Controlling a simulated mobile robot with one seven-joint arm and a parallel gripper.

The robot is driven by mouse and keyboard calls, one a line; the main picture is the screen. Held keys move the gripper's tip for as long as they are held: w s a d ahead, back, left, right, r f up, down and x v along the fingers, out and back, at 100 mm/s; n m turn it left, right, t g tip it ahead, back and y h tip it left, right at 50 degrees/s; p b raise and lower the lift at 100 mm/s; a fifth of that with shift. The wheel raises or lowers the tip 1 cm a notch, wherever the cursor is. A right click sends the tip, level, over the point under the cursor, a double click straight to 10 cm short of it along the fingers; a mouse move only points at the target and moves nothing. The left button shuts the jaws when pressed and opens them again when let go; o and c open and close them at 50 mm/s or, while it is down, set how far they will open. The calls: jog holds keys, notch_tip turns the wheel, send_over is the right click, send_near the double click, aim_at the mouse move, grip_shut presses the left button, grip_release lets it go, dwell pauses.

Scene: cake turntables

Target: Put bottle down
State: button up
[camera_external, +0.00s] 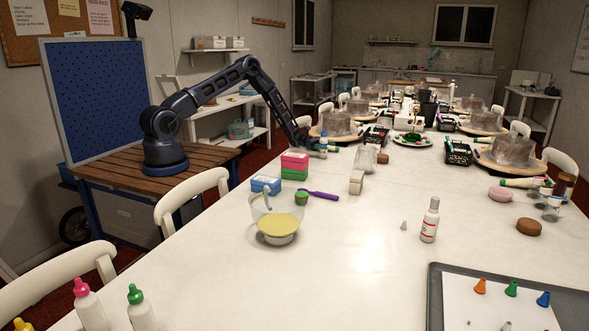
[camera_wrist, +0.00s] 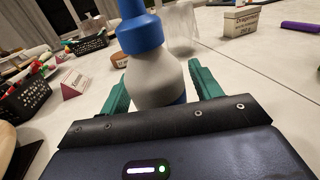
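A pale grey squeeze bottle (camera_wrist: 157,82) with a blue cap stands between the green fingers of my gripper (camera_wrist: 160,92) in the wrist view. The fingers flank its body closely on both sides, and my gripper appears shut on it. The bottle looks nearly upright; its lower end is hidden behind the gripper body. In the external view my gripper (camera_external: 326,149) is low at the table's left edge, past the stacked boxes. The bottle's blue cap (camera_external: 323,138) shows small there. I cannot tell whether its base touches the table.
Pink and green boxes (camera_external: 294,160), a clear jug (camera_external: 276,222) and a small labelled carton (camera_external: 356,183) stand nearby on the white table (camera_external: 350,250). Black baskets (camera_wrist: 25,97), a pink labelled block (camera_wrist: 75,84) and a brown round item (camera_wrist: 119,60) show in the wrist view.

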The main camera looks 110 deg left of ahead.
jog(key=shift+s+r, duration=0.15)
jog(key=v, duration=1.1)
jog(key=shift+s+a, duration=0.15)
jog(key=shift+s, duration=0.2)
